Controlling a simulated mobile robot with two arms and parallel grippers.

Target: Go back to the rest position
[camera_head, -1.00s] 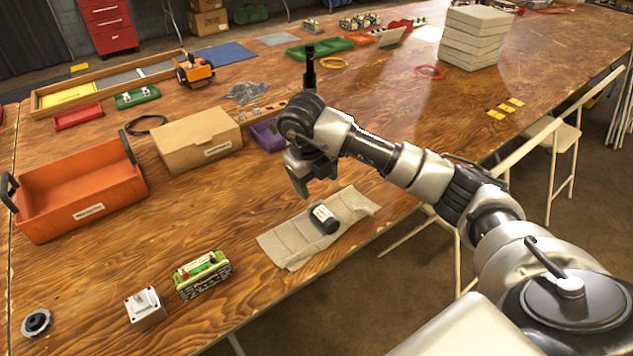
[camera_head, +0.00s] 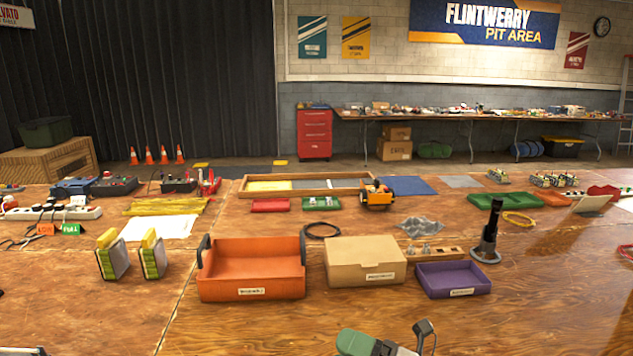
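In the head view, part of my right gripper (camera_head: 390,342) shows at the bottom edge, right of centre. It has a green piece and a dark, upturned piece. The rest is cut off by the frame, so I cannot tell whether it is open or shut. No held object is visible. My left gripper is not recognisable in view; only a small dark piece shows at the bottom left corner.
On the wooden table stand an orange bin (camera_head: 250,270), a cardboard box (camera_head: 365,262), a purple tray (camera_head: 453,280), a black upright tool (camera_head: 488,235) and two yellow-green blocks (camera_head: 112,255). The table's near part is mostly clear.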

